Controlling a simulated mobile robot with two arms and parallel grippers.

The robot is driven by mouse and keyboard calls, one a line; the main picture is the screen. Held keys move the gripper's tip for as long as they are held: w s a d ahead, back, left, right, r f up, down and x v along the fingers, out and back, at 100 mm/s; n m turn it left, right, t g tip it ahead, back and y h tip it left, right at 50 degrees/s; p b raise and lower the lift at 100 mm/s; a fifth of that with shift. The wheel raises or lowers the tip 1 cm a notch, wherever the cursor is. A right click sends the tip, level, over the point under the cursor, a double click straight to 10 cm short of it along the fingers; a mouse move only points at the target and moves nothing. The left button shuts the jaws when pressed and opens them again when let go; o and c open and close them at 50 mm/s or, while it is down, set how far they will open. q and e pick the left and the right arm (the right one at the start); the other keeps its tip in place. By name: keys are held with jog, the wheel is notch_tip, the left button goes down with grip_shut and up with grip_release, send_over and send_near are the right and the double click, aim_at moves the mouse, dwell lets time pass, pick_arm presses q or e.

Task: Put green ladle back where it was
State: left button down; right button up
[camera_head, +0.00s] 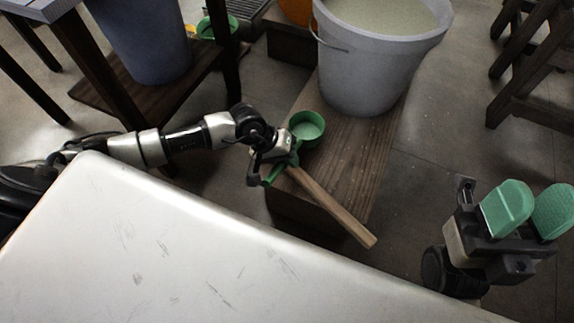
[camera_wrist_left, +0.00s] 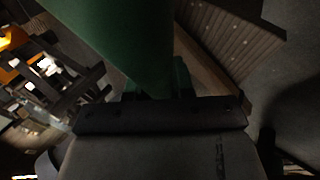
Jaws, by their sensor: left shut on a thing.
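The green ladle has a green cup (camera_head: 306,128) and a long wooden handle, which points down and right in the head view. My left gripper (camera_head: 285,164) is shut on the ladle near where the handle meets the cup. The ladle is above or beside the front of a low wooden bench; I cannot tell the gap. In the left wrist view, a large green surface (camera_wrist_left: 120,40) fills the top, and part of the wood shows beside it. My right gripper (camera_head: 531,208) is open and empty at the right, its green pads apart.
A large pale bucket (camera_head: 372,65) with whitish contents stands on the low wooden bench (camera_head: 375,150). A white worktop (camera_head: 190,255) fills the near left. A blue-grey bin (camera_head: 143,40) stands on a shelf at upper left. Dark wooden stools (camera_head: 530,75) stand at upper right.

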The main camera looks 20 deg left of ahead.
pick_arm(q)
notch_tip(320, 180, down, 3)
jog(key=shift+b, duration=0.5)
jog(key=shift+f, duration=0.15)
jog(key=c, duration=1)
grip_release()
